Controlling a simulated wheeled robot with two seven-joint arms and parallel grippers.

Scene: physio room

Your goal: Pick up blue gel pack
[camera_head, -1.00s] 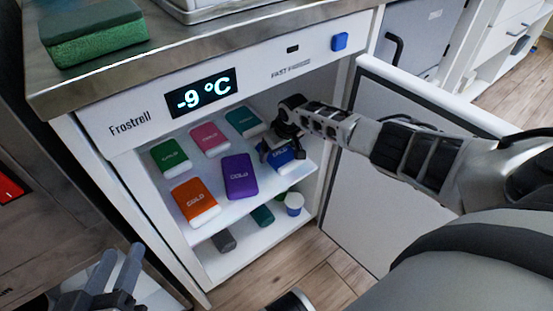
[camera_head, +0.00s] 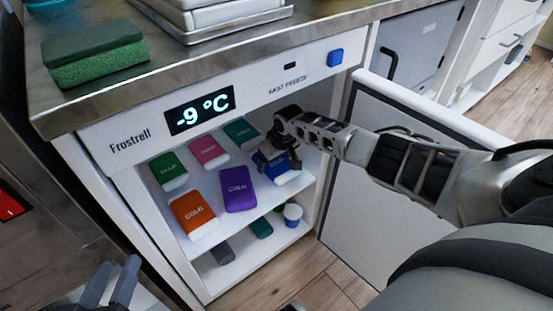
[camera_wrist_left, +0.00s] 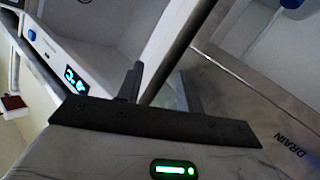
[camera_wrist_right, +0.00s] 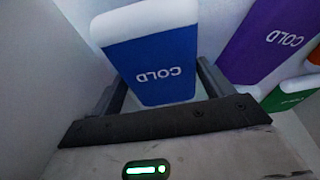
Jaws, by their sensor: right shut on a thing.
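The blue gel pack (camera_head: 287,174) with a white cap end is at the right of the upper shelf (camera_head: 222,219) inside the open freezer. My right gripper (camera_head: 277,160) reaches in past the door and is shut on it. In the right wrist view the blue pack (camera_wrist_right: 160,70), marked COLD, sits between the two fingers (camera_wrist_right: 162,88). I cannot tell whether it is clear of the shelf. My left gripper (camera_head: 113,283) is empty at the bottom left, outside the freezer, its fingers apart; they also show in the left wrist view (camera_wrist_left: 155,88).
Beside the blue pack lie purple (camera_head: 238,188), teal (camera_head: 242,133), pink (camera_head: 208,151), green (camera_head: 168,170) and orange (camera_head: 193,213) packs. A small tub (camera_head: 292,213) stands on the lower shelf. The open door (camera_head: 385,230) stands right of the opening, close to my right arm.

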